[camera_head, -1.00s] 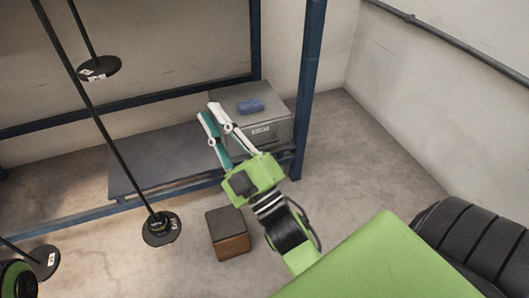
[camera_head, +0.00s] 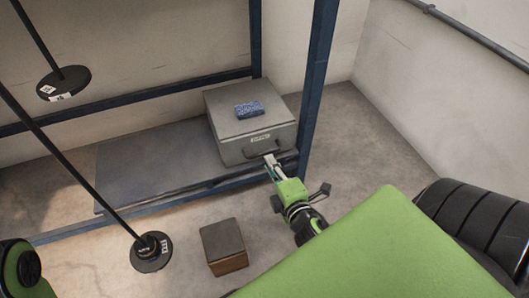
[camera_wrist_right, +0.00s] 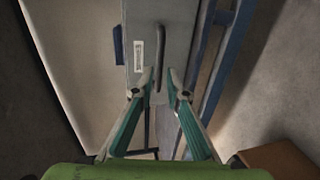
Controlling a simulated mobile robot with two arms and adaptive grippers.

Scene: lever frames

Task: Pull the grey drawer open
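The grey drawer (camera_head: 248,125) is a grey metal box at the right end of a low shelf, with a label and a dark handle (camera_head: 264,139) on its front. The drawer looks closed. My right gripper (camera_head: 271,160) is just in front of the drawer front, below the handle in the head view. In the right wrist view the gripper (camera_wrist_right: 159,80) is open, its two teal fingers apart, with the handle (camera_wrist_right: 158,55) upright between and just beyond the tips. I cannot tell if they touch. My left gripper is out of view.
A blue patterned block (camera_head: 249,109) lies on top of the drawer box. A blue post (camera_head: 318,75) stands close to its right. A brown box (camera_head: 224,246) sits on the floor. Round weights hang on rods at left. The shelf (camera_head: 150,165) left of the drawer is clear.

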